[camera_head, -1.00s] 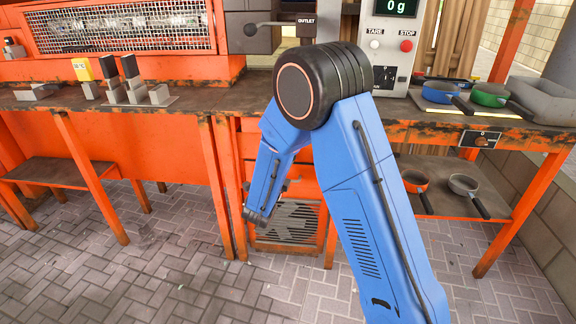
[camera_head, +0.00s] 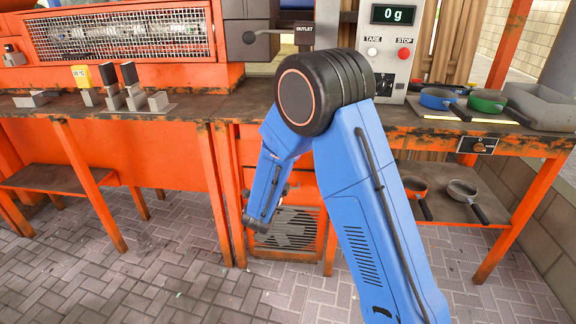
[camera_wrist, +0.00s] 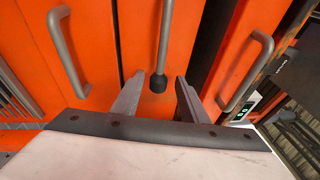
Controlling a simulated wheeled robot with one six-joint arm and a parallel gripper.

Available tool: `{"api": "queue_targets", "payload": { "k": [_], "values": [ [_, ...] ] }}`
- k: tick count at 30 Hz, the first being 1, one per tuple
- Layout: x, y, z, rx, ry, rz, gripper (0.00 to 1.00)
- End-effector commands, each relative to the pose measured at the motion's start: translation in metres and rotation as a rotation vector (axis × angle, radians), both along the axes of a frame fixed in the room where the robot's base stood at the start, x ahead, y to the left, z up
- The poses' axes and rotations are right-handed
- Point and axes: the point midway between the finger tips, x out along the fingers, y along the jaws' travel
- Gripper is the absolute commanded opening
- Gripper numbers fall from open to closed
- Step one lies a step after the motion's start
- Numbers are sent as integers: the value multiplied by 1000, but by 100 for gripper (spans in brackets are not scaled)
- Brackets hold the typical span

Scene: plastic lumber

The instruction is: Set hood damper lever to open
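A grey rod with a dark knob (camera_wrist: 161,48) shows in the wrist view against an orange panel. I see no label on it, so I cannot tell for sure whether it is the hood damper lever. My gripper (camera_wrist: 158,78) is open, with one finger on each side of the knob's end in the picture. I cannot tell whether the fingers touch it. My gripper cannot be made out in the head view.
Grey bar handles stand left (camera_wrist: 68,50) and right (camera_wrist: 248,72) of the rod on the orange panels. In the head view a long worktop carries several upright switches (camera_head: 130,85), a scale display (camera_head: 393,14) and pans (camera_head: 437,98). The paved floor (camera_head: 150,260) in front is clear.

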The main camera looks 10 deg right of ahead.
Motion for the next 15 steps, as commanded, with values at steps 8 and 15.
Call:
{"api": "queue_targets", "payload": {
  "k": [8, 15],
  "values": [
    [-9, 6, -2, 0, 1, 2, 40],
    [-44, 27, -8, -1, 2, 4, 40]
  ]
}}
